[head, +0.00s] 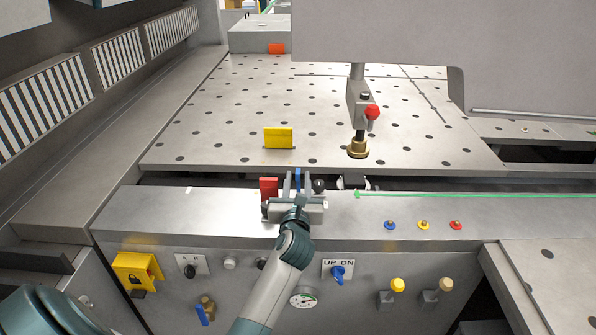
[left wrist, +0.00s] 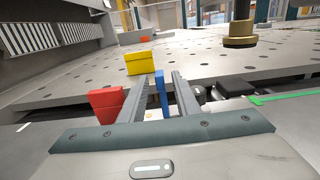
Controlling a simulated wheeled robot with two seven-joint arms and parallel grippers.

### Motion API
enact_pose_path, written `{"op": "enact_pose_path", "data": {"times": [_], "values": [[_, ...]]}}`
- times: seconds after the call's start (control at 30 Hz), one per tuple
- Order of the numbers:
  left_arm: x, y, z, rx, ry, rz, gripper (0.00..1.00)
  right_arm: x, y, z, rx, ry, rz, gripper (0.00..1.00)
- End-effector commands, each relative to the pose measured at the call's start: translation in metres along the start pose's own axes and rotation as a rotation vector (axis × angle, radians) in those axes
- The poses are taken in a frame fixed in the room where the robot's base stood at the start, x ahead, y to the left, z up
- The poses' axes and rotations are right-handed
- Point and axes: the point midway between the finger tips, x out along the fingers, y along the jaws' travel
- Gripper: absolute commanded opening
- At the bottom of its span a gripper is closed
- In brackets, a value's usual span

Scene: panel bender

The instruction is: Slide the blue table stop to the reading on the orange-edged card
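A thin upright blue stop (head: 297,178) stands at the front edge of the perforated table. It also shows in the left wrist view (left wrist: 160,93). My left gripper (head: 297,183) is over the front rail, its two fingers apart on either side of the blue stop. In the left wrist view the fingers (left wrist: 160,88) show gaps to the blue stop, so it does not look gripped. I cannot make out the orange-edged card or any reading. My right gripper is out of view.
A red block (head: 268,188) stands just left of the gripper, and a black knob (head: 319,186) just right. A yellow block (head: 278,138) and an orange block (head: 277,48) are farther back. A brass-footed clamp (head: 358,148) hangs at the right. The front panel (head: 230,290) carries switches.

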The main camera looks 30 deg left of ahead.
Motion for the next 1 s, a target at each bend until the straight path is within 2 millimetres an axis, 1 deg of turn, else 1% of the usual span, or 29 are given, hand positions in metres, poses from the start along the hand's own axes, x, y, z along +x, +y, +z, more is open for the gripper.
{"op": "enact_pose_path", "data": {"times": [0.03,0.1,0.23,0.4,0.63,0.67,0.7,0.77,0.93,1.0], "values": [[0.008,0.0,0.002,0.001,0.0,0.001,0.3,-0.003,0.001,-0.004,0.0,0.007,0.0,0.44],[0.016,0.0,0.002,0.001,-0.001,0.001,0.3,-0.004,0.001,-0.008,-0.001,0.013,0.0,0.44],[0.026,0.001,0.001,0.0,0.0,0.001,0.3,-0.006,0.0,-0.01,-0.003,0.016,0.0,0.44],[0.031,0.0,0.0,0.0,-0.001,0.0,0.3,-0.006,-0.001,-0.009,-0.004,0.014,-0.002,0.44],[0.031,0.0,0.0,0.0,-0.001,0.0,0.3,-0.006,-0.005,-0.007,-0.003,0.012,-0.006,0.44],[0.031,0.0,0.0,0.0,-0.001,0.0,0.23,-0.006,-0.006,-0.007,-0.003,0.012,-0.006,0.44],[0.03,0.0,0.0,0.0,-0.001,0.0,0.13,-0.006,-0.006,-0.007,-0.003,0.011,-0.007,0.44],[0.03,0.0,0.0,0.0,-0.001,0.0,0.0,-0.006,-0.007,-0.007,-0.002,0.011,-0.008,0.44],[0.03,0.0,0.0,0.0,-0.001,0.0,0.0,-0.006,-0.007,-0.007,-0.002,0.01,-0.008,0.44],[0.03,-0.004,0.0,-0.001,0.0,0.0,0.0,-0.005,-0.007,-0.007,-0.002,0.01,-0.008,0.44]]}}
